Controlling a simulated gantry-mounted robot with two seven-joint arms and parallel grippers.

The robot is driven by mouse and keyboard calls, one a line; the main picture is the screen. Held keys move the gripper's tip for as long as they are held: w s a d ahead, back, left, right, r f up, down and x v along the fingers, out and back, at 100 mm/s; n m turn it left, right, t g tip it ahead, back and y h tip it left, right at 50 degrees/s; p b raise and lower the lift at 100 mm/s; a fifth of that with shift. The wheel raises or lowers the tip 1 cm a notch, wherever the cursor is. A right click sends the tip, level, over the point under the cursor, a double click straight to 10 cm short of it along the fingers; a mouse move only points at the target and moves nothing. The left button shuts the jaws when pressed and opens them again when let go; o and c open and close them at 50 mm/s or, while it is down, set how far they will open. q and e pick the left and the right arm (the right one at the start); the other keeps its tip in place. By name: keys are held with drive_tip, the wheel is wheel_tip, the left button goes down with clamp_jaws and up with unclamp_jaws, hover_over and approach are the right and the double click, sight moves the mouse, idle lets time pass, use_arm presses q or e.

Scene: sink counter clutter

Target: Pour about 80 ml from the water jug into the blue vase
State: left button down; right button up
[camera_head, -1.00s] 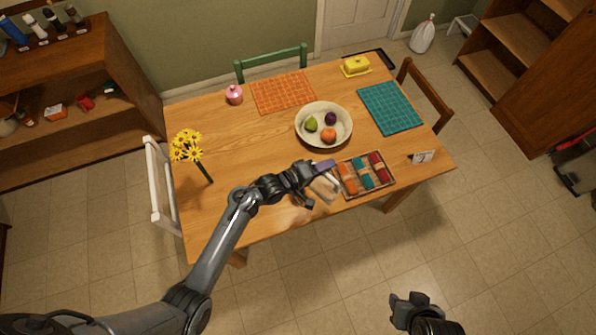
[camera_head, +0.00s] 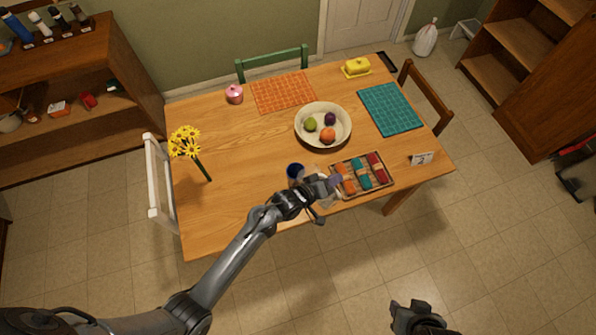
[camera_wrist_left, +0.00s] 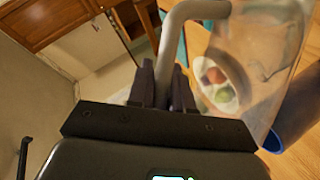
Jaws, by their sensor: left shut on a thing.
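The clear water jug (camera_wrist_left: 262,50) is in the left wrist view, its handle (camera_wrist_left: 168,38) between the fingers of my left gripper (camera_wrist_left: 165,85). In the head view my left gripper (camera_head: 326,188) is over the table's near side and mostly covers the jug (camera_head: 326,200). The jug's water level cannot be made out. The blue vase (camera_head: 295,171) stands on the table just left of and behind that gripper. Its dark side and blue rim (camera_wrist_left: 272,142) also show at the right of the left wrist view, beside the jug. My right gripper (camera_head: 408,308) is low, off the table; its opening is unclear.
A tray (camera_head: 388,186) of rolled cloths lies right of the left gripper. A fruit bowl (camera_head: 301,137) is behind. Yellow flowers (camera_head: 186,145), a pink pot (camera_head: 234,94), orange mat (camera_head: 282,92), teal mat (camera_head: 390,108) and yellow butter dish (camera_head: 356,67) are farther off. The left-centre tabletop is clear.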

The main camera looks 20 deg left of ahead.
use_arm(q)
drive_tip(key=shift+s+d+f+m+y, duration=0.2)
drive_tip(key=shift+d+f+m+y, duration=0.2)
drive_tip(key=shift+d+f+m, duration=0.25)
drive_tip(key=shift+a, duration=0.15)
use_arm(e)
drive_tip(key=shift+s+d+f, duration=0.1)
drive_tip(key=shift+d+f, duration=0.05)
drive_tip(key=shift+d, duration=0.2)
use_arm(q)
drive_tip(key=shift+n, duration=0.25)
use_arm(e)
drive_tip(key=shift+a, duration=0.1)
idle(0.5)
